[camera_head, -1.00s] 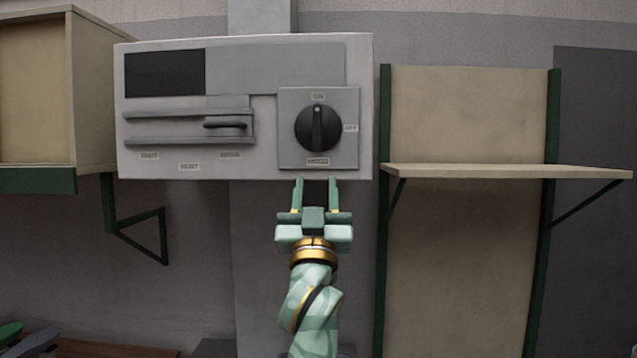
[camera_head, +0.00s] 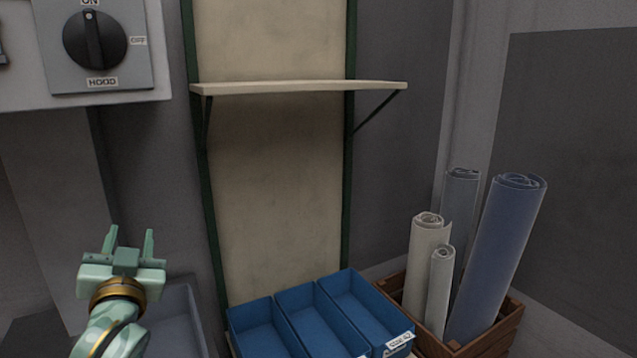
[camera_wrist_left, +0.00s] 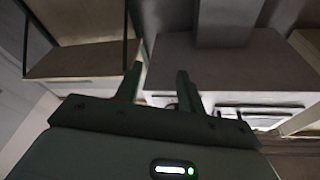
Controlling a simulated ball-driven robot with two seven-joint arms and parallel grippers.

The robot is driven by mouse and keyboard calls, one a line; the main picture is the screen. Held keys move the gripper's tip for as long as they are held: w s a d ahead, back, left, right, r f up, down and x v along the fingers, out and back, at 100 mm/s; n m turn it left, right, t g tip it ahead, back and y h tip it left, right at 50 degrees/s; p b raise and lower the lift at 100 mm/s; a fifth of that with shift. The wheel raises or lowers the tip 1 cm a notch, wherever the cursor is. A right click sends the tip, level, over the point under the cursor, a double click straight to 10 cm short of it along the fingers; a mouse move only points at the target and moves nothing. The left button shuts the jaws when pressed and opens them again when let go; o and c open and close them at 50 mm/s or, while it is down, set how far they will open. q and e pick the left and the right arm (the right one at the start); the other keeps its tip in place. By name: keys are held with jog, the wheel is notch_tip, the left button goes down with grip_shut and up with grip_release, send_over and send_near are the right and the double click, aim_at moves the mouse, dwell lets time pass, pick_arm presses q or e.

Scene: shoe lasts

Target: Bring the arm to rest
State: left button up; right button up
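My left gripper (camera_head: 130,243) is at the lower left of the head view, pale green with a gold ring at the wrist. Its two fingers stand apart with nothing between them. The left wrist view also shows the gripper (camera_wrist_left: 158,82) open and empty, its fingers below the control panel box (camera_wrist_left: 225,70). In the head view the grey panel (camera_head: 20,95) is at the upper left, above the gripper and apart from it. Its black rotary knob (camera_head: 95,40) points up towards the ON label. My right gripper is not in view.
An empty wall shelf (camera_head: 300,87) is right of the panel. Blue bins (camera_head: 262,330) stand below it, beside a grey bin (camera_head: 180,310) near my left gripper. A wooden crate (camera_head: 490,340) at the right holds several rolls, including a large blue one (camera_head: 500,255).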

pick_arm(q)
jog(key=s+f+m+g+h, duration=0.1)
jog(key=s+f+g, duration=0.1)
jog(key=s+f, duration=0.35)
jog(key=s+d+f+m+g+h, duration=0.1)
jog(key=s+f+m+g, duration=0.1)
jog(key=f, duration=0.6)
jog(key=s+f+m+g+h, duration=0.1)
jog(key=s+f+g, duration=0.15)
jog(key=f, duration=0.35)
jog(key=s+d+f+m+g, duration=0.2)
jog(key=s+f+m+g, duration=0.3)
jog(key=s+f, duration=0.9)
jog(key=s+d+f+n+g+h+b, duration=0.1)
jog(key=s+d+f+g+h+b, duration=0.15)
jog(key=f, duration=1.15)
jog(key=s+d+f+n+g+h+b, duration=0.15)
jog(key=s+f, duration=0.25)
jog(key=f, duration=1)
jog(key=s+f+n+g+b, duration=0.2)
jog(key=s+f+g+b, duration=0.1)
jog(key=s+f, duration=1.4)
jog(key=shift+s+f+h, duration=0.4)
jog(key=shift+s, duration=0.75)
jog(key=shift+s+a+n, duration=0.1)
jog(key=shift+a+n, duration=0.05)
jog(key=shift+n, duration=0.2)
